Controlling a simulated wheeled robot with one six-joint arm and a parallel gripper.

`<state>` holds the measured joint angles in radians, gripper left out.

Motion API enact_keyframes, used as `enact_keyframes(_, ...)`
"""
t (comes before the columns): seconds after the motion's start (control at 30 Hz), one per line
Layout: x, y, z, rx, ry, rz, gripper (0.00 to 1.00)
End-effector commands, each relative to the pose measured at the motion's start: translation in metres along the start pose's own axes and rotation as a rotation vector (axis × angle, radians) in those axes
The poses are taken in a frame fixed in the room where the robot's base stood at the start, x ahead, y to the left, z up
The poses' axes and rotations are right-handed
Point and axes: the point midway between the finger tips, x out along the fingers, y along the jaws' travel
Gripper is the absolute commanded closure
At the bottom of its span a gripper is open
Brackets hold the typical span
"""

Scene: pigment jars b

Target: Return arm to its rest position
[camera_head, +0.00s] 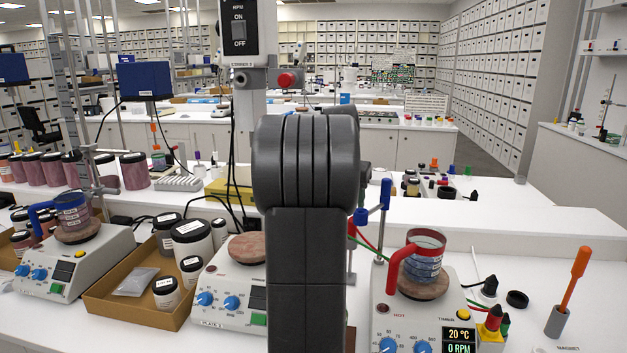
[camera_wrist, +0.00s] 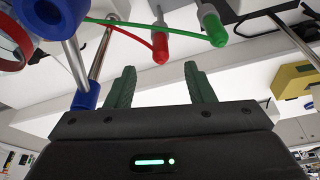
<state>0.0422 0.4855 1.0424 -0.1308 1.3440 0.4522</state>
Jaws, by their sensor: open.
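My arm (camera_head: 305,200) stands upright in the middle of the head view and hides part of the bench behind it. My gripper does not show in the head view. In the wrist view my gripper (camera_wrist: 162,88) has its two green fingers apart with nothing between them. Beyond the fingertips are a red-tipped cable (camera_wrist: 160,48) and a green-tipped cable (camera_wrist: 214,28). A metal rod with a blue clamp (camera_wrist: 85,95) is close beside the left finger; I cannot tell whether they touch.
A hotplate (camera_head: 385,310) with a red-handled jar (camera_head: 425,258) stands at right, beside an orange-handled tool in a holder (camera_head: 572,285). Another hotplate (camera_head: 225,285) is left of my arm. A cardboard tray (camera_head: 130,308) holds jars. Bare bench (camera_head: 590,235) shows at far right.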

Motion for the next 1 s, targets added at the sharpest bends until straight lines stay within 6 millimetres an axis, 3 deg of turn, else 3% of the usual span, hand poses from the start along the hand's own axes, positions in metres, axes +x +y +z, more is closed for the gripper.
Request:
enact_keyframes(0.3, 0.065, 0.001, 0.001, 0.000, -0.005, 0.002, 0.52)
enact_keyframes(0.53, 0.100, 0.001, 0.000, 0.000, -0.003, 0.001, 0.52)
enact_keyframes(0.67, 0.109, 0.000, 0.000, 0.001, 0.000, 0.000, 0.52)
enact_keyframes(1.0, 0.103, 0.000, -0.001, 0.000, 0.000, 0.000, 0.52)
